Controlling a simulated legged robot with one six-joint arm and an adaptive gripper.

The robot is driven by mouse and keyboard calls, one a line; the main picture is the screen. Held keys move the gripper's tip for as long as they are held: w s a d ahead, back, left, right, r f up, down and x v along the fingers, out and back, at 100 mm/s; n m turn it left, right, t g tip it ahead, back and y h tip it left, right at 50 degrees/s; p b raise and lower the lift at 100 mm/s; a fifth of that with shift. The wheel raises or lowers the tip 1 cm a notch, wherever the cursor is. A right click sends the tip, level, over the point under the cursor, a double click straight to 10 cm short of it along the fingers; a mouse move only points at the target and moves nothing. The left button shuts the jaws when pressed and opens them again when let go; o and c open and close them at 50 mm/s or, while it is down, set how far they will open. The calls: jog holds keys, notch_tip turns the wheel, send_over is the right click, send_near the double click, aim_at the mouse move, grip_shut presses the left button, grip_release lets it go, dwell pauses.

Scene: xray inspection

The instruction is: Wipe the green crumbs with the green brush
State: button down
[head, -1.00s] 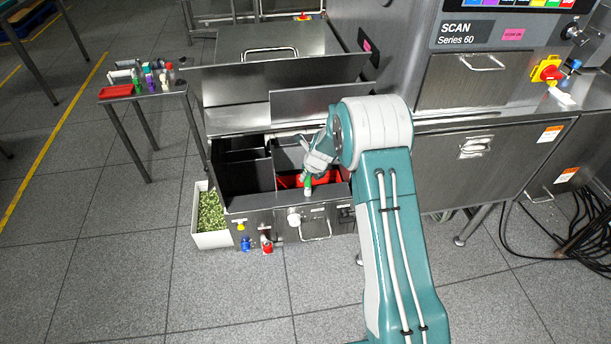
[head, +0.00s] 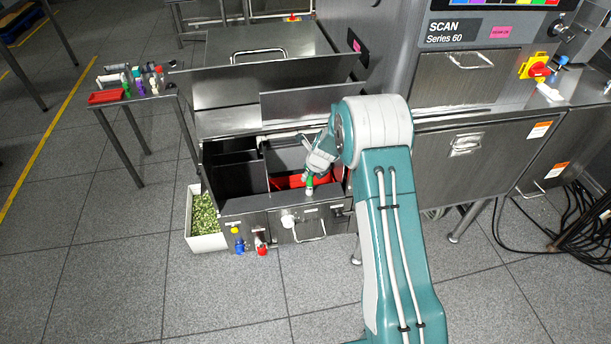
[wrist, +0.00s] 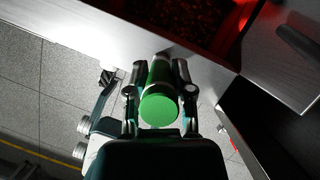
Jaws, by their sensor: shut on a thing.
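My gripper (head: 311,178) is shut on the green brush (head: 309,184). In the head view the brush hangs at the front edge of the open machine compartment, its pale end pointing down. In the wrist view the green brush (wrist: 160,103) sits between both fingers of my gripper (wrist: 158,85), with its round green end toward the camera. I cannot make out green crumbs on the steel ledge (head: 260,201) or inside the compartment. Whether the brush touches the ledge is unclear.
A red tray (head: 289,181) lies inside the compartment. A white bin (head: 207,243) of green-white bits stands on the floor at left. A side table (head: 150,101) holds several small items.

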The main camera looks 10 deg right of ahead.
jog(key=shift+d, duration=0.1)
jog(key=shift+d, duration=0.8)
jog(key=shift+a, duration=0.1)
jog(key=shift+a, duration=0.8)
jog(key=shift+a, duration=0.85)
jog(key=shift+a, duration=0.85)
jog(key=shift+d, duration=0.15)
